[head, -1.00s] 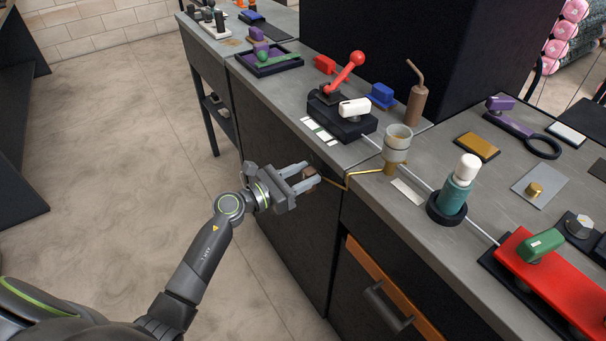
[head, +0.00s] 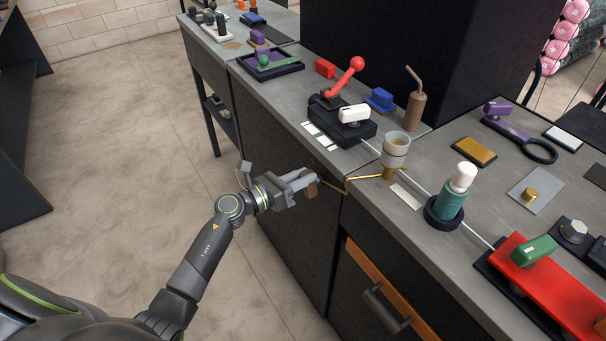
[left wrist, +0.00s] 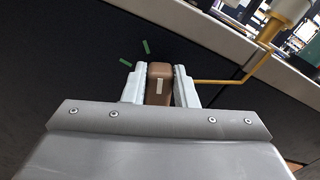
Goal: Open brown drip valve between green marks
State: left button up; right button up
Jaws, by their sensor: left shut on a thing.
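The brown drip valve (left wrist: 159,83) is a small brown handle with a white stripe, on the dark front of the counter. In the left wrist view it sits between the two fingers of my left gripper (left wrist: 160,88), which is shut on it. Two green marks (left wrist: 135,54) show on the dark panel, up and to the left of the valve; the white stripe is not between them. In the head view my left gripper (head: 306,183) is at the counter front, with the valve (head: 312,189) partly hidden by the fingers. My right gripper is not in view.
A thin brass pipe (head: 350,180) runs from near the valve to a clear cup (head: 396,150) on the counter edge. A teal bottle (head: 452,200) and a red lever (head: 346,78) stand on the counter. An orange-edged drawer (head: 375,270) is below right.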

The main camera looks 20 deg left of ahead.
pick_arm(q)
jog(key=shift+w+a+f+n+p, duration=0.2)
jog(key=shift+n+p, duration=0.35)
jog(key=shift+n, duration=0.75)
jog(key=shift+w+a+f+n+p, duration=0.15)
jog(key=shift+n+p, duration=0.45)
jog(key=shift+n, duration=0.7)
jog(key=shift+w+a+f+n+p, duration=0.1)
jog(key=shift+a+f+n+p, duration=0.3)
jog(key=shift+n, duration=0.9)
jog(key=shift+d+r, duration=0.15)
jog(key=o, duration=1)
jog(key=shift+b+v, duration=1.75)
jog(key=shift+v, duration=6.95)
